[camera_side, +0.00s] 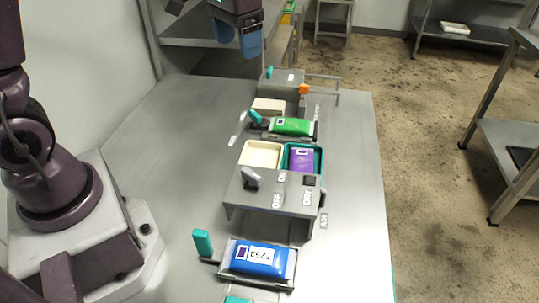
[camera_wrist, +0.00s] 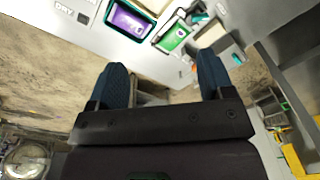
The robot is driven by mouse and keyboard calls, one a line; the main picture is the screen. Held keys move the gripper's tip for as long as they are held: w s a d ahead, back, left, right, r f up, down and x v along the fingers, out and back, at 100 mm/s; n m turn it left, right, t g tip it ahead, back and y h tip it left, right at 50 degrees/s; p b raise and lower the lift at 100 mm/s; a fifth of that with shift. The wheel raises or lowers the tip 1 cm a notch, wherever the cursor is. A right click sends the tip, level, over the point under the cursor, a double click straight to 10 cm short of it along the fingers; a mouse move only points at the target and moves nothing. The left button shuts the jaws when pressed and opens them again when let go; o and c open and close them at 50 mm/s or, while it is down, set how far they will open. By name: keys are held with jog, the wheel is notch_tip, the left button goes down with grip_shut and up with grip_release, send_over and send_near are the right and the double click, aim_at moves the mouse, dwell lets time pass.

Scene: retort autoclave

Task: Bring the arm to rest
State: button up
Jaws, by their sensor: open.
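My gripper (camera_side: 238,42) hangs in the air at the top of the side view, above the far end of the steel table (camera_side: 180,150). Its two blue fingers are apart with nothing between them. In the wrist view, the open gripper (camera_wrist: 162,88) shows its dark blue fingertips spread wide. A blue pouch (camera_side: 258,257) with a white label lies in a holder near the front. No pouch touches my gripper.
A cream tray (camera_side: 261,154) sits beside the purple pouch's teal tray. Teal-handled levers (camera_side: 203,243) stick up along the table. An orange knob (camera_side: 304,89) stands at the far end. Shelves (camera_side: 470,30) stand at the back right, and the table's left part is clear.

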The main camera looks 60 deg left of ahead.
jog(key=s+d+r+t, duration=0.2)
jog(key=s, duration=0.6)
jog(key=s+d+r+m+t, duration=0.1)
jog(key=s+d+r+t, duration=0.2)
jog(key=s, duration=0.5)
jog(key=shift+s, duration=0.4)
